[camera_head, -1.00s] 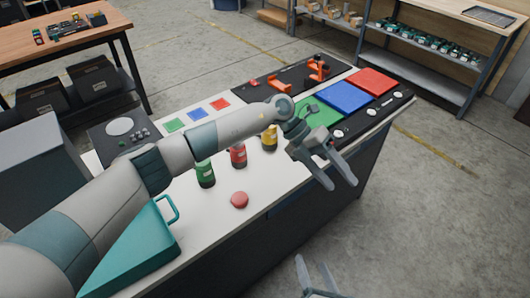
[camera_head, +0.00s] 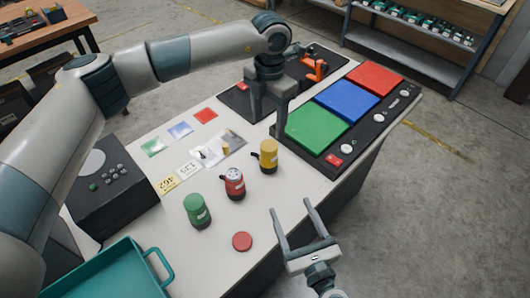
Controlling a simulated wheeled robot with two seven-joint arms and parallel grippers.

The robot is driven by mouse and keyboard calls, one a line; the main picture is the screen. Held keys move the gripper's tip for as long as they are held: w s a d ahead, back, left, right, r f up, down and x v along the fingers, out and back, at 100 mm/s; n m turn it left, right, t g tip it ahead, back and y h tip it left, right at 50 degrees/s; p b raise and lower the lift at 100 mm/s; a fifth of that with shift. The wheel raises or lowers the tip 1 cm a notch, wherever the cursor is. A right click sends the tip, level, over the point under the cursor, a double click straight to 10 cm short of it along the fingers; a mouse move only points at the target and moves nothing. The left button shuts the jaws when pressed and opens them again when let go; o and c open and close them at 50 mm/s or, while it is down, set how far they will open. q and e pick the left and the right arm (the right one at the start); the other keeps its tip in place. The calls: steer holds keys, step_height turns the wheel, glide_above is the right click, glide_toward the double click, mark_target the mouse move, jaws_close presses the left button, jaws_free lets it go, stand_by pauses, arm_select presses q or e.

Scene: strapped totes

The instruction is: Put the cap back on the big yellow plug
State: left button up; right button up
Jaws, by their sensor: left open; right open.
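The big yellow plug (camera_head: 269,158) stands upright on the white table, with a smooth yellow top and a dark side piece. A red plug (camera_head: 235,186) stands left of it, its top showing a pale face with dark spots. A green plug (camera_head: 196,212) with a smooth green top stands further left. A loose round red cap (camera_head: 242,241) lies flat near the table's front edge. My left gripper (camera_head: 267,122) is open and empty, pointing down behind the yellow plug in the picture. My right gripper (camera_head: 293,208) is open and empty near the front edge, right of the red cap.
A dark panel carries green (camera_head: 317,128), blue (camera_head: 347,101) and red (camera_head: 375,78) pads at right. A teal tray (camera_head: 152,262) is front left, a black button box (camera_head: 110,175) behind it. A clear sheet (camera_head: 218,149) and number cards lie mid-table.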

mark_target(272, 166)
arm_select(q)
steer(key=shift+s+d+r, duration=0.1)
steer(key=shift+s+r, duration=0.05)
steer(key=shift+s, duration=0.15)
arm_select(e)
steer(key=shift+s+d+r, duration=0.1)
steer(key=shift+s, duration=0.2)
arm_select(q)
steer(key=shift+w, duration=0.2)
arm_select(e)
steer(key=shift+w, duration=0.5)
arm_select(q)
steer(key=shift+s, duration=0.1)
arm_select(e)
steer(key=shift+w+a, duration=0.3)
steer(key=shift+w, duration=0.15)
steer(key=x, duration=1.5)
steer(key=shift+w+a, duration=0.2)
steer(key=shift+w, duration=0.1)
jaws_close()
arm_select(q)
steer(key=n, duration=0.4)
steer(key=shift+n, duration=0.4)
steer(key=n, duration=0.4)
